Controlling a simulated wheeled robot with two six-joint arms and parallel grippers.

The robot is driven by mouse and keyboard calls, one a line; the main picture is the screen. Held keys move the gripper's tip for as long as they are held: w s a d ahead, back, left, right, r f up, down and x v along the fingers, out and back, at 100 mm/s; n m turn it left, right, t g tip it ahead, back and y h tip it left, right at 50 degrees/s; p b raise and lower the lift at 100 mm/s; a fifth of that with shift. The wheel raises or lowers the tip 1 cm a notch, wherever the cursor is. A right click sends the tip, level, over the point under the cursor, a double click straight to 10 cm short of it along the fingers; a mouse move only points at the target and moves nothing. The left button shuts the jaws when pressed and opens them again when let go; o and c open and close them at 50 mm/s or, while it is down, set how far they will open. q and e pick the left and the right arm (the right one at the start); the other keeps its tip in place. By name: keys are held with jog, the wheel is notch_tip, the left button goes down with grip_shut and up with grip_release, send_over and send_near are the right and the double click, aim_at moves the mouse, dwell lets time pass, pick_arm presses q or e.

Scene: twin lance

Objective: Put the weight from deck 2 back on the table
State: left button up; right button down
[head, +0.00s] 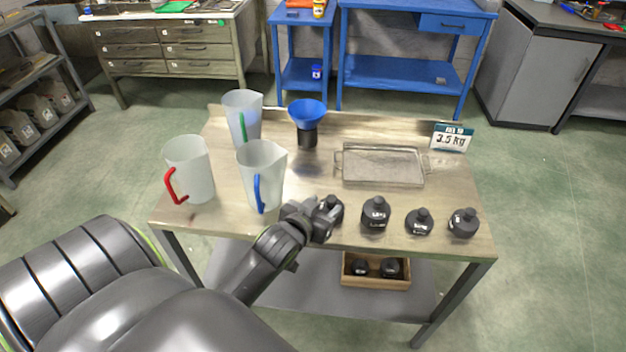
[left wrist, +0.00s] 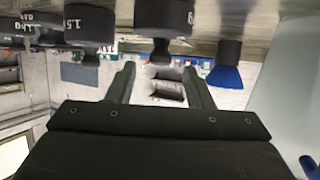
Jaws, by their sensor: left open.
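Several black knobbed weights stand along the table's front edge: one beside my gripper (head: 334,205), a larger one (head: 375,214), and two (head: 420,222) (head: 463,223) to the right. My left gripper (head: 328,216) is open at the leftmost weight and partly hides it. In the left wrist view, which is upside down, a weight (left wrist: 163,14) shows beyond the open fingers (left wrist: 160,88), its knob between them in the picture; I cannot tell if they touch. Two more weights (head: 360,267) (head: 391,268) sit in a wooden box (head: 375,283) on the lower shelf. My right gripper is not in view.
The table (head: 315,180) also holds jugs with red (head: 195,165), blue (head: 262,165) and green (head: 240,105) handles, a blue funnel (head: 307,112), an empty metal tray (head: 382,165) and a 3.5 kg sign (head: 452,137). Free tabletop lies between the tray and the front weights.

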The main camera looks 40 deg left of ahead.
pick_arm(q)
jog(key=shift+v, duration=2.6)
jog(key=s+f+m+g, duration=0.1)
jog(key=s+f+g, duration=0.35)
jog(key=s, duration=0.55)
jog(key=s+f+g, duration=0.4)
jog(key=s+g, duration=0.1)
jog(key=s, duration=0.5)
notch_tip(320, 180, down, 24)
jog(key=g, duration=0.2)
jog(key=s+f+h, duration=0.1)
jog(key=s+f, duration=1.3)
jog(key=f, duration=0.1)
jog(key=shift+s+d+f+g, duration=0.2)
jog(key=shift+s+f+g, duration=0.15)
jog(key=shift+s+f, duration=0.05)
